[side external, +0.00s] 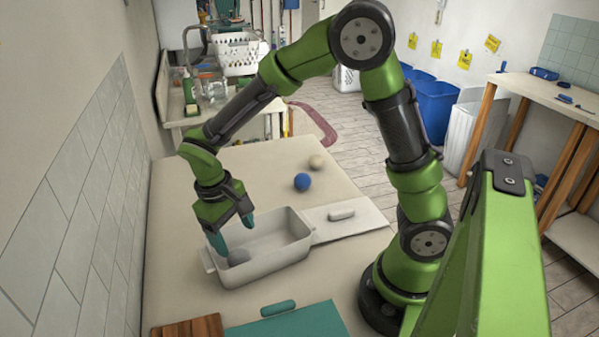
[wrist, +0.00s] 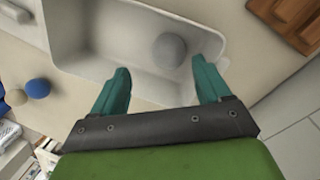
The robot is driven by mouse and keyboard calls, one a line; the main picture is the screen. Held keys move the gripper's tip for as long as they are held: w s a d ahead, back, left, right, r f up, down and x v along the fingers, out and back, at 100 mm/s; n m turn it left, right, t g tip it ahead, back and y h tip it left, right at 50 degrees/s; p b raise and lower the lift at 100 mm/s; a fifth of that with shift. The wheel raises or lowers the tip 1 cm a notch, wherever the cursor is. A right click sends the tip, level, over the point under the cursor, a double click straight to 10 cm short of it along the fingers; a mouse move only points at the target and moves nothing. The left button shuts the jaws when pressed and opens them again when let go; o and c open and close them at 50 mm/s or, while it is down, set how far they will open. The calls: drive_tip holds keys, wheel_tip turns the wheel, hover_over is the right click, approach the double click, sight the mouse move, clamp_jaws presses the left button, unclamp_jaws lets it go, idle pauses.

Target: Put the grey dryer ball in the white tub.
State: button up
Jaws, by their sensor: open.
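The grey dryer ball (side external: 238,256) lies inside the white tub (side external: 275,263), on its floor near the left end in the side external view. In the wrist view the grey ball (wrist: 169,51) shows beyond my fingertips, and the tub (wrist: 75,45) fills the upper middle. My gripper (side external: 233,231) is over the left end of the tub, pointing down. Its two teal fingers (wrist: 160,78) are wide apart with nothing between them, and the ball appears apart from them.
A blue ball (side external: 302,181) and a beige ball (side external: 316,161) rest on the table behind the tub. A white board with a pale bar (side external: 342,214) adjoins the tub's right end. A teal mat (side external: 290,322) and a wooden board (side external: 188,328) lie at the front.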

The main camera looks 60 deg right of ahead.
wheel_tip(320, 180, up, 14)
drive_tip(key=w+a, duration=0.1)
drive_tip(key=shift+w+a+f, duration=0.15)
drive_tip(key=shift+w+a, duration=0.15)
drive_tip(key=shift+w, duration=0.05)
drive_tip(key=s+d+r+m+t+y, duration=0.1)
drive_tip(key=s+d+t, duration=0.1)
drive_tip(key=s+t, duration=0.2)
drive_tip(key=s+d+r+m+t+y, duration=0.1)
drive_tip(key=s+t, duration=0.3)
drive_tip(key=s, duration=0.4)
drive_tip(key=shift+d+r+m+y, duration=0.3)
drive_tip(key=shift+d+y, duration=0.3)
drive_tip(key=shift+d, duration=0.25)
